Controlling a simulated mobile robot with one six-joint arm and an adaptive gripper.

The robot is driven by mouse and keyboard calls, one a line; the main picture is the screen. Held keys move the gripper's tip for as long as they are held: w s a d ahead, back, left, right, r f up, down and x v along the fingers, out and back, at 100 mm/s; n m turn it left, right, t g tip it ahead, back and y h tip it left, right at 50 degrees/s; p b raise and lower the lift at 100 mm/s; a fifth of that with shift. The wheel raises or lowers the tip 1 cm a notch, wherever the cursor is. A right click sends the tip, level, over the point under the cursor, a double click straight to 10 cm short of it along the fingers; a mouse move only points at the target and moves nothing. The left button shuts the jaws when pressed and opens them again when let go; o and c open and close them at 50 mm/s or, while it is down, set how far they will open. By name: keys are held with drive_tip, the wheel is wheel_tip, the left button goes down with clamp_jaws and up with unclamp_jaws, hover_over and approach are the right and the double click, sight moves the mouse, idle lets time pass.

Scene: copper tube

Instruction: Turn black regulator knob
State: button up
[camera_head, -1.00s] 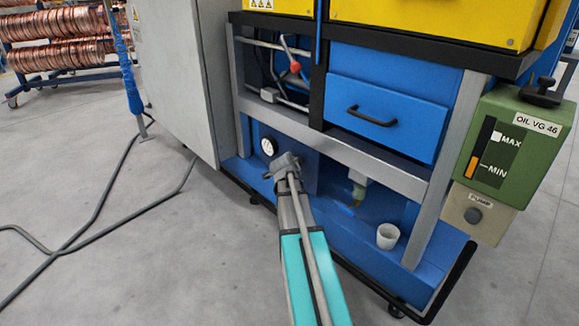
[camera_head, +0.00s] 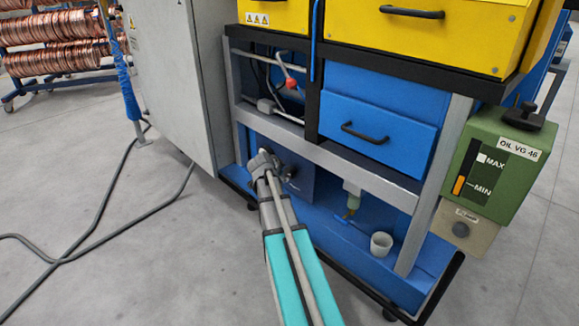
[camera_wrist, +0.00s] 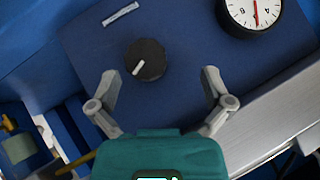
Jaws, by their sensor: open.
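The black regulator knob (camera_wrist: 146,60) is round with a white pointer mark. In the wrist view it sits on a dark blue panel (camera_wrist: 190,50), up and left of the middle. My gripper (camera_wrist: 159,80) is open, with its two grey fingers spread wide and nothing between them. The knob lies ahead of the fingers, nearer the left one, and appears apart from both.
A round white gauge (camera_wrist: 255,12) is to the right of the knob. In the head view, a metal frame bar (camera_head: 330,150) runs above the panel. Cables (camera_head: 110,205) lie on the floor at left.

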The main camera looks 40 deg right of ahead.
sight(287, 172)
drive_tip(key=s+a+r+n+g+p, duration=0.1)
drive_tip(key=a+r+g+p, duration=0.3)
drive_tip(key=a+r+p, duration=0.1)
drive_tip(key=shift+r+n+p, duration=0.4)
drive_tip(key=shift+r+p, duration=0.45)
drive_tip(key=shift+d+f, duration=0.2)
drive_tip(key=b+x, duration=0.8)
drive_tip(key=x, duration=0.3)
drive_tip(key=shift+d, duration=0.15)
drive_tip(key=shift+b+x, duration=0.9)
drive_tip(key=shift+x, duration=0.15)
drive_tip(key=shift+d, duration=0.1)
drive_tip(key=c, duration=1.1)
